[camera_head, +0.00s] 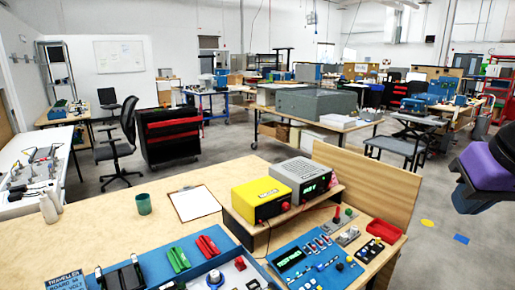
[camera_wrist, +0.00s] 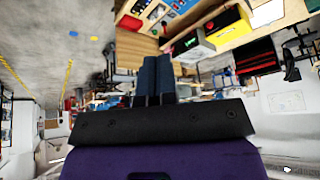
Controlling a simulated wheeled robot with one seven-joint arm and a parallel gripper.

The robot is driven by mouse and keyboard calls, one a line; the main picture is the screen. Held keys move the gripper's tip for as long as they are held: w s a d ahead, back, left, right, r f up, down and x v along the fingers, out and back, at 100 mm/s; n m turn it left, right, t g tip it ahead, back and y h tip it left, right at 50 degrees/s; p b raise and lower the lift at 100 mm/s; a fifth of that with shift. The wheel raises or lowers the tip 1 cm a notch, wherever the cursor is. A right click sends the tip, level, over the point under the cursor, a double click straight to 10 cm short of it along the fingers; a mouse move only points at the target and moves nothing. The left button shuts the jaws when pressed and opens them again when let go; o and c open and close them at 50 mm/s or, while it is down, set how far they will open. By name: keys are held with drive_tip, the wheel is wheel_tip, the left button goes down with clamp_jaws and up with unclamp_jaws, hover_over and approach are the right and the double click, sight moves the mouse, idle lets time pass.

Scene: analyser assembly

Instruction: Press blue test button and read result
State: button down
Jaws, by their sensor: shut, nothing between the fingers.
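A blue panel (camera_head: 318,258) with a dark display (camera_head: 290,260), knobs and small coloured buttons lies on the wooden bench at the bottom centre of the head view. Its controls are too small to tell which one is the blue test button. My gripper (camera_wrist: 155,62) is shut and empty in the wrist view, apart from the bench. In the head view my purple and dark wrist is at the right edge, well right of the panel.
The bench (camera_head: 110,240) also holds a clipboard (camera_head: 194,203), a green cup (camera_head: 143,204) and red and green tools. A wooden back board (camera_head: 366,188) stands along its right side. A red tray (camera_head: 383,230) lies near the right edge. Open floor (camera_head: 440,215) is beyond.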

drive_tip(key=shift+s+r+n, duration=0.1)
drive_tip(key=shift+s+n, duration=0.4)
drive_tip(key=shift+s, duration=0.85)
idle(1.0)
